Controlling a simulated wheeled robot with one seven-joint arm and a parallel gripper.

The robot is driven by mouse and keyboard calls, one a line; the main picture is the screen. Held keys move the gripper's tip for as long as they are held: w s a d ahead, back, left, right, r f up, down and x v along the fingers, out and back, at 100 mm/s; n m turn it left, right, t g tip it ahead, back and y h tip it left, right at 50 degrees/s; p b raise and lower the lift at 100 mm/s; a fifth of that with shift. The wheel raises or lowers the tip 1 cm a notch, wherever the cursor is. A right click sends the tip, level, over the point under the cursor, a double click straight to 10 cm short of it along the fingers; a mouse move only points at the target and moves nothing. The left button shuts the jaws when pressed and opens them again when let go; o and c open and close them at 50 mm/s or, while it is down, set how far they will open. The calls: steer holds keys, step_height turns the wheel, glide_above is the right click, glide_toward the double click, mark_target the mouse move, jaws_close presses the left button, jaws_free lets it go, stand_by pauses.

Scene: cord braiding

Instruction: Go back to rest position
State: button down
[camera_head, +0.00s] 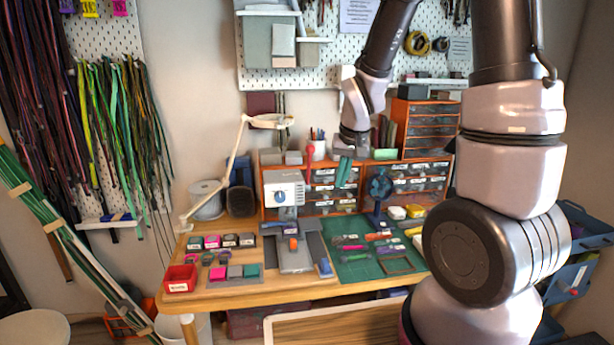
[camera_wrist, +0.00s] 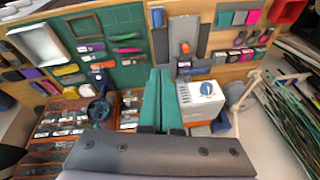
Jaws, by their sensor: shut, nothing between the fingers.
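My gripper (camera_head: 341,184) hangs pointing down above the back part of the wooden table (camera_head: 180,303), with its teal fingers in front of the drawer units. In the wrist view my gripper (camera_wrist: 160,72) shows its two teal fingers side by side and closed together, with nothing between them. The fingertips are above the tabletop, apart from the objects there. The white machine (camera_head: 284,188) stands left of the fingers in the head view; it also shows in the wrist view (camera_wrist: 201,100). A dark blue fan-like object (camera_head: 379,187) stands to their right.
A green cutting mat (camera_head: 350,270) with small tools lies right of centre. A red bin (camera_head: 180,279) sits at the front left corner. A lamp (camera_head: 237,150) arches over the left side. Drawer units (camera_head: 431,124) line the back, below a pegboard. Cords hang at left.

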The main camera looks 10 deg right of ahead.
steer(key=s+d+r+m+t, duration=0.1)
steer(key=s+r, duration=0.7)
steer(key=r, duration=0.3)
steer(key=s+d+r+m+t+y, duration=0.1)
steer(key=s+d+r+t, duration=0.1)
steer(key=s+r, duration=0.6)
step_height(320, 180, up, 3)
steer(key=shift+f, duration=0.1)
